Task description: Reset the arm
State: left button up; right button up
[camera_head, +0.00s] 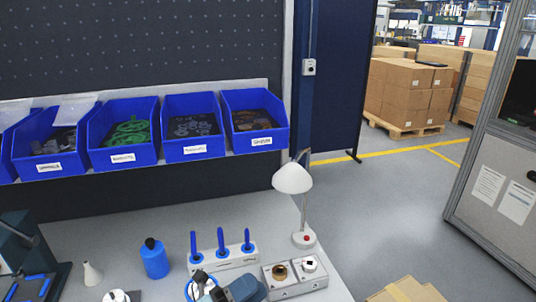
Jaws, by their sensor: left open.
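My left gripper (207,287) shows at the bottom edge of the head view, low over the bench, as dark and pale parts beside a blue-grey body. It is open, and I see nothing held in it. A blue ring shows around or behind it; I cannot tell which. My right gripper is not in view.
The light bench (230,222) carries a rack with blue-handled tools (221,242), a blue bottle (154,260), a white lamp (293,179) and a dark press-like device (22,245). Blue bins (192,152) line the shelf behind. Floor right of the bench is largely clear, with cardboard (405,291) below.

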pick_arm(q)
jog(key=s+a+f+n+y, duration=0.5)
jog(key=f+n, duration=0.3)
jog(key=n, duration=0.1)
jog(key=s+a+f+n+y+p, duration=0.1)
jog(key=s+a+f+n+y, duration=0.4)
jog(key=f+n, duration=0.3)
jog(key=s+a+f+n+y+p, duration=0.1)
jog(key=s+a+f+n+y, duration=0.4)
jog(key=f+n, duration=0.4)
jog(key=a+n+y, duration=0.1)
jog(key=n+y, duration=0.1)
jog(key=n, duration=0.1)
jog(key=shift+a, duration=0.2)
